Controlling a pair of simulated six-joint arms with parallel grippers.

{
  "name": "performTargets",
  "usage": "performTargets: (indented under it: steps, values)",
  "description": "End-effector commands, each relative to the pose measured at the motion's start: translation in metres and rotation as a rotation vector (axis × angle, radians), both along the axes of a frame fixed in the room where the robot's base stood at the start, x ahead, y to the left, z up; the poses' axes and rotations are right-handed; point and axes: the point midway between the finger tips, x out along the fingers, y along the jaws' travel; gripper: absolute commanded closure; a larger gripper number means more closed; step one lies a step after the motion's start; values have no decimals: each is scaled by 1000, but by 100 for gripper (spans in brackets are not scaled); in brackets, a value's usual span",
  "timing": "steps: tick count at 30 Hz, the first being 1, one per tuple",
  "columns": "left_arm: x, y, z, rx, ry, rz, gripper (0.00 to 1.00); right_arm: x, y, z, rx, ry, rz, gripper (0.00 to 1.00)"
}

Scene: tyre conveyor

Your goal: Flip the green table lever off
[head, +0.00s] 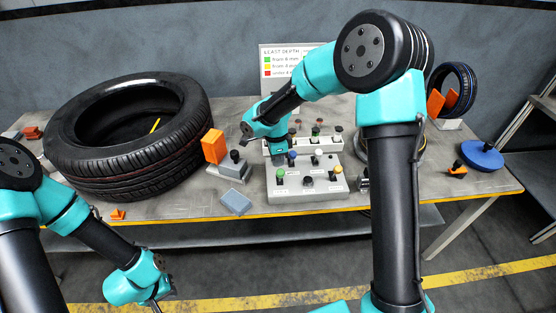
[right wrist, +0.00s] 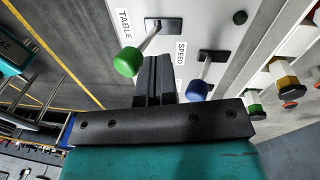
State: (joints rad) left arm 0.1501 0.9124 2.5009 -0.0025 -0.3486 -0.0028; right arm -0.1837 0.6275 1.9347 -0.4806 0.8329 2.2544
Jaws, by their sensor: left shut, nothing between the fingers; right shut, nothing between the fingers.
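The green table lever has a round green knob (right wrist: 127,62) on a metal stem beside the label TABLE in the right wrist view. In the head view the green knob (head: 280,173) is at the left of the grey control box (head: 310,193). My right gripper (right wrist: 154,68) is shut and empty, its fingertips between the green knob and the blue SPEED lever (right wrist: 198,90). The fingers are close beside the green knob; I cannot tell if they touch it. My left gripper (head: 160,297) is shut and empty, low in front of the table edge.
A large tyre (head: 125,140) lies on the left of the table. An orange block (head: 213,146) and a grey-blue block (head: 236,202) are left of the control box. A rack with coloured knobs (head: 325,144) stands behind it. A blue disc (head: 481,156) lies at the right.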

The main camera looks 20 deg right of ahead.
Motion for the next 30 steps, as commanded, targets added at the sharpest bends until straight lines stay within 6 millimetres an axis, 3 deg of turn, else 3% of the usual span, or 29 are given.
performTargets:
  steps: [7,14,24,30]
  values:
    - [0,0,0,0,0,0,100,10,-2,4,-1,-2,-4,100]
    - [0,0,0,0,0,0,100,37,-9,16,0,-2,-12,100]
    - [0,0,0,0,0,0,100,37,-5,83,1,-4,-10,100]
    - [0,0,0,0,0,0,100,37,-3,109,0,-1,-10,100]
